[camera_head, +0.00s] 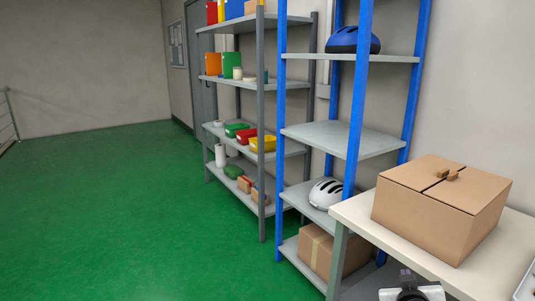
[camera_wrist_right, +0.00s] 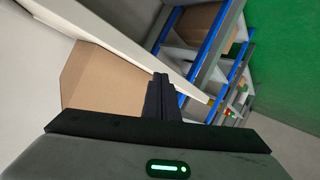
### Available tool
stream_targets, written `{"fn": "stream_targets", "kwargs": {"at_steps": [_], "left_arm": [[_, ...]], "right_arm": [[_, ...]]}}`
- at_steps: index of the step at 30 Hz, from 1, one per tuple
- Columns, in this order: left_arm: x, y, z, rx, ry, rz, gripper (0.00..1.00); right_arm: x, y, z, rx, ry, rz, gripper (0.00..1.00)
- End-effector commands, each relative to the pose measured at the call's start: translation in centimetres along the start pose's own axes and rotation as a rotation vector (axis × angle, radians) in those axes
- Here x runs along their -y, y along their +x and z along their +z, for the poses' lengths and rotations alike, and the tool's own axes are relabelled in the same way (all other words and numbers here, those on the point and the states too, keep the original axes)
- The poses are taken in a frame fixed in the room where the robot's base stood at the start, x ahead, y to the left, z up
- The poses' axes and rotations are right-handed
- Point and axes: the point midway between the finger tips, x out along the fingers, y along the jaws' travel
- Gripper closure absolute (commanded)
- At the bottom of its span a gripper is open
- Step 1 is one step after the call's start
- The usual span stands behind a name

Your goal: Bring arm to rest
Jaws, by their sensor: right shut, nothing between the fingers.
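My right gripper (camera_head: 407,278) shows at the bottom edge of the head view, low in front of the white-topped table (camera_head: 352,214). In the right wrist view its dark fingers (camera_wrist_right: 160,92) are shut together with nothing between them. A closed cardboard box (camera_head: 432,208) with a small tab on its lid stands on the table, beyond and to the right of the gripper. The box also shows behind the fingers in the right wrist view (camera_wrist_right: 100,80). My left gripper is not in view.
A blue-post shelf (camera_head: 345,138) beside the table holds a blue helmet (camera_head: 352,40), a white helmet (camera_head: 325,193) and a cardboard box (camera_head: 325,250). A grey shelf (camera_head: 262,120) with bins and binders stands farther back. The green floor (camera_head: 120,220) on the left is clear.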

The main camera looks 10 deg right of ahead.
Motion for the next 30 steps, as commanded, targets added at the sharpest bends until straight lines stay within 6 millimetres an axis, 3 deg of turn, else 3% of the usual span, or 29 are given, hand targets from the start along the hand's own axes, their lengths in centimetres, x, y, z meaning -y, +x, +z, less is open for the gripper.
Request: {"fn": "stream_targets", "kwargs": {"at_steps": [1, 6, 12, 15, 18, 21, 30], "left_arm": [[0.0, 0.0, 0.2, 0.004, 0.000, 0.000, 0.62], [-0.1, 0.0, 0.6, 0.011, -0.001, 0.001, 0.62], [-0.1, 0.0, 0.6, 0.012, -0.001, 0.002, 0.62], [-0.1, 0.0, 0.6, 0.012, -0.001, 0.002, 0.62], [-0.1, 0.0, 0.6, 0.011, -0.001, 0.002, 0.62], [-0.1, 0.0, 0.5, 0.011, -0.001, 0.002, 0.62], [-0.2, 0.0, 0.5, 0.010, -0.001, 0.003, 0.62]], "right_arm": [[2.3, -1.4, 3.5, 0.021, -0.040, -0.072, 1.00], [9.1, -7.4, 13.1, 0.080, -0.109, -0.307, 1.00], [14.6, -17.2, 22.7, 0.169, -0.114, -0.559, 1.00], [16.1, -21.9, 25.9, 0.210, -0.092, -0.654, 1.00], [17.0, -25.5, 27.9, 0.242, -0.068, -0.718, 1.00], [17.4, -27.6, 28.9, 0.260, -0.053, -0.752, 1.00], [17.6, -28.2, 29.2, 0.265, -0.046, -0.763, 1.00]]}}
